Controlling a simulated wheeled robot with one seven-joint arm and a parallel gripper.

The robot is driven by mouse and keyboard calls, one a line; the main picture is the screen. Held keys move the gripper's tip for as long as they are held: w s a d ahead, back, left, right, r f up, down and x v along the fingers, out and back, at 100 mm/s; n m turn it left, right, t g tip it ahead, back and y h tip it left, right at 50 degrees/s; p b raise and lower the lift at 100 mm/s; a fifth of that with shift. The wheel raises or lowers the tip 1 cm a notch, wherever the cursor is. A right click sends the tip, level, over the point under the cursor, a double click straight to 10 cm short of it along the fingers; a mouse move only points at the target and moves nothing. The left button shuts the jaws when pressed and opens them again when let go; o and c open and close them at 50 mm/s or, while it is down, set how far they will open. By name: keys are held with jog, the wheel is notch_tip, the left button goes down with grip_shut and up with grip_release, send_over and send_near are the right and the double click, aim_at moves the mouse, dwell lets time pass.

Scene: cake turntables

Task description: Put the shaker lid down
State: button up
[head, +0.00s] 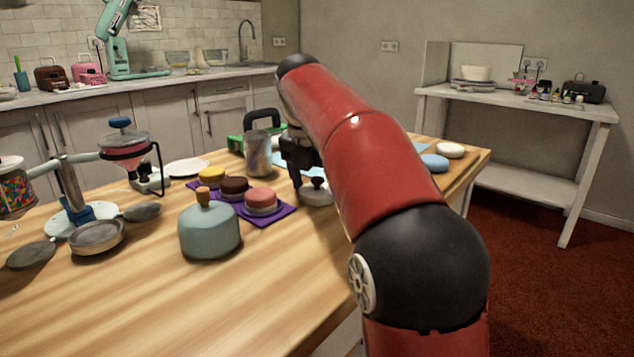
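A grey round lid with a small knob (317,194), which looks like the shaker lid, is at the table's middle right. It is right of the pink cake and at or just above the tabletop; I cannot tell whether it touches. My black gripper (306,176) points down right at the lid's knob. The arm and gripper body hide part of the fingers, so their hold on the knob is unclear. A metal cylinder (258,155), perhaps the shaker body, stands upright behind and left of the gripper.
A purple mat (283,216) holds small yellow, brown and pink cakes left of the lid. A blue-grey domed pot (209,232) stands in front. A pan stand (72,195) is at left. White and blue discs lie at the right. The front wooden tabletop (200,310) is clear.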

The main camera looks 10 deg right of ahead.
aim_at(309, 196)
jog(key=shift+o, duration=1)
jog(key=shift+r, duration=0.25)
jog(key=p+v, duration=0.4)
jog(key=v, duration=0.7)
jog(key=shift+r+p, duration=0.4)
